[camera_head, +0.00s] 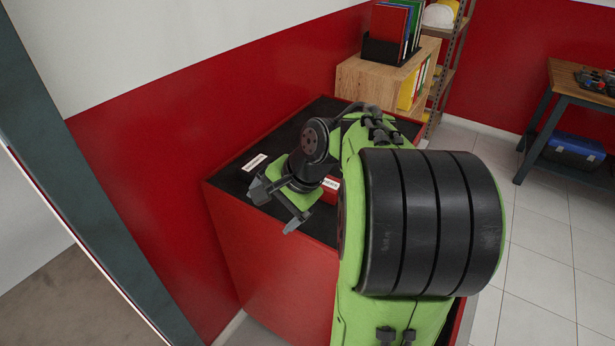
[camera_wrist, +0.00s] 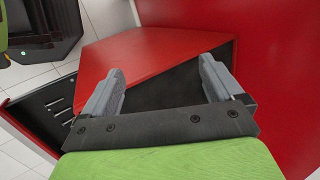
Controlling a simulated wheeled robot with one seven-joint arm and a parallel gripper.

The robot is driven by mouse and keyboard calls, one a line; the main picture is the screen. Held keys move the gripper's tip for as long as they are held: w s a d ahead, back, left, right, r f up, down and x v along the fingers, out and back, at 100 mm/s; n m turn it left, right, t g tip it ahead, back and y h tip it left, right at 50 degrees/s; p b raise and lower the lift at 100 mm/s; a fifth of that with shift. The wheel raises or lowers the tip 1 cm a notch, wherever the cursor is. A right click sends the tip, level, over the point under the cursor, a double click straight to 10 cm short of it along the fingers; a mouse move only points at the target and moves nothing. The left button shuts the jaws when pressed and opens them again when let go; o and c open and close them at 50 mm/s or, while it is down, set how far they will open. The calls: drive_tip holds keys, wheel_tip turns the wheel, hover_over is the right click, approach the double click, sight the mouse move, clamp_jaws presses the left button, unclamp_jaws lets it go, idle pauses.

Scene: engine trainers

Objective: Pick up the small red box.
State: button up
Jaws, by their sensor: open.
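A small red box (camera_head: 329,196) with a white label lies on the black top of a red cabinet (camera_head: 270,247) in the head view. My wrist and arm hide part of it. My gripper (camera_head: 277,207) is open and empty over the cabinet's near left edge, left of the box and apart from it. In the wrist view my gripper (camera_wrist: 163,72) shows its two grey fingers spread, with a red cabinet face and a dark surface beyond them. I cannot make out the small red box in that view.
A white label (camera_head: 254,162) lies on the cabinet top near the red wall. A wooden shelf unit (camera_head: 368,88) with folders stands at the back. The wrist view shows an open drawer (camera_wrist: 42,104) with tools. A workbench (camera_head: 565,95) stands far right; the tiled floor before it is clear.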

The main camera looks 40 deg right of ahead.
drive_tip(key=d+f+m+t+y, duration=0.1)
drive_tip(key=d+f+m+t, duration=0.15)
drive_tip(key=d+m, duration=0.6)
drive_tip(key=m+t, duration=0.5)
drive_tip(key=m, duration=0.4)
approach(327, 186)
drive_tip(key=b+x, duration=0.1)
drive_tip(key=x, duration=0.2)
drive_tip(key=d+b+x, duration=0.1)
drive_tip(key=b+x, duration=0.1)
drive_tip(key=x, duration=0.2)
drive_tip(key=f+b+x, duration=0.1)
drive_tip(key=b+x, duration=0.1)
drive_tip(key=x, duration=0.2)
drive_tip(key=shift+w+d+f, duration=0.1)
drive_tip(key=shift+w+d, duration=0.05)
drive_tip(key=shift+c, duration=0.9)
drive_tip(key=c, duration=0.9)
